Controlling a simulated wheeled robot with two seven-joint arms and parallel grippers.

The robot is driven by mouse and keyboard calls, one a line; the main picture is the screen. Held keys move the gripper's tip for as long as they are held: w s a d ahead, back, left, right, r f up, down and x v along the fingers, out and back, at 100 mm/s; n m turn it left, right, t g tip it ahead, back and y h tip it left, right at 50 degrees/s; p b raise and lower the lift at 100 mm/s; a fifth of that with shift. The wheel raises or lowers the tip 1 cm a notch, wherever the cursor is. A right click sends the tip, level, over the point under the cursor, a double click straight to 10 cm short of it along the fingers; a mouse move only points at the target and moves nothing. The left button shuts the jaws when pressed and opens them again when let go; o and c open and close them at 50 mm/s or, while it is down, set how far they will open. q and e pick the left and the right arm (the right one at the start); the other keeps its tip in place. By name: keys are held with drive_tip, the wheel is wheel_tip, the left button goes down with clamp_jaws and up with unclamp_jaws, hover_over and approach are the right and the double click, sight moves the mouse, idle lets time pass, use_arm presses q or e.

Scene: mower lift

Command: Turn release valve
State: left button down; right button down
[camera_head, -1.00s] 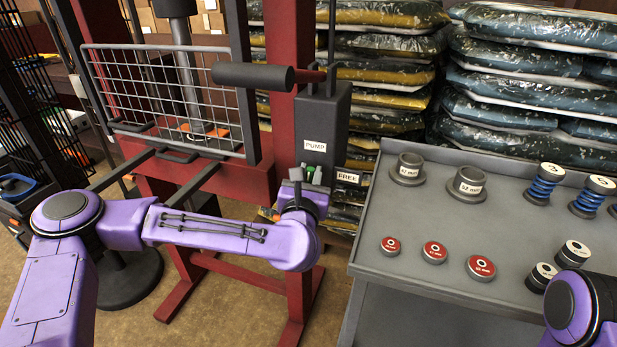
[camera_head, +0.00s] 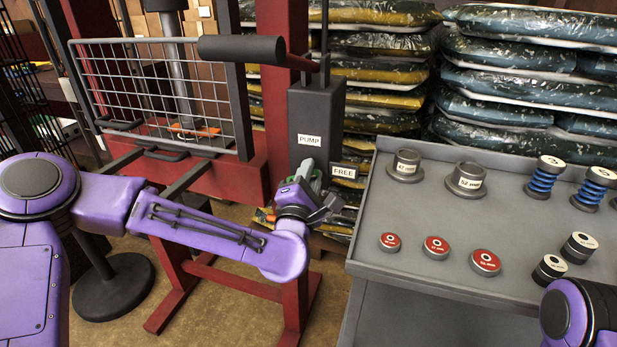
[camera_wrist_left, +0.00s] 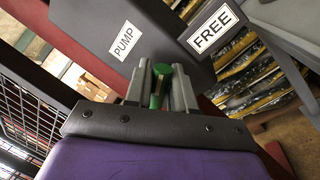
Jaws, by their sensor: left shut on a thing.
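The grey pump box (camera_head: 316,115) carries a PUMP label (camera_head: 310,140), with a FREE label (camera_head: 344,172) lower at its right. In the left wrist view, the green release valve (camera_wrist_left: 160,86) sits between the two grey fingers of my left gripper (camera_wrist_left: 161,92), which is shut on it. In the head view, my left gripper (camera_head: 318,193) is just below the box, and a bit of green shows there. The valve's base is mostly hidden by the gripper. My right gripper is out of view.
A grey pump handle (camera_head: 242,48) reaches out over my left arm. A wire guard (camera_head: 160,95) and red press frame (camera_head: 262,180) stand behind it. A grey table (camera_head: 440,225) with cups, springs and red-topped discs is at the right. Stacked bags (camera_head: 510,70) stand behind.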

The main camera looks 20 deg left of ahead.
use_arm(q)
drive_tip(key=m+h, duration=0.1)
drive_tip(key=m, duration=0.2)
drive_tip(key=f+m, duration=0.1)
drive_tip(key=m, duration=0.2)
drive_tip(key=shift+d+h+b, duration=0.1)
drive_tip(key=shift+h+b, duration=0.25)
drive_tip(key=shift+h, duration=0.05)
drive_tip(key=shift+m, duration=0.4)
drive_tip(key=c, duration=1.1)
unclamp_jaws()
drive_tip(key=shift+s, duration=0.1)
drive_tip(key=s+f+p, duration=0.2)
drive_tip(key=s+p, duration=0.1)
drive_tip(key=s, duration=0.7)
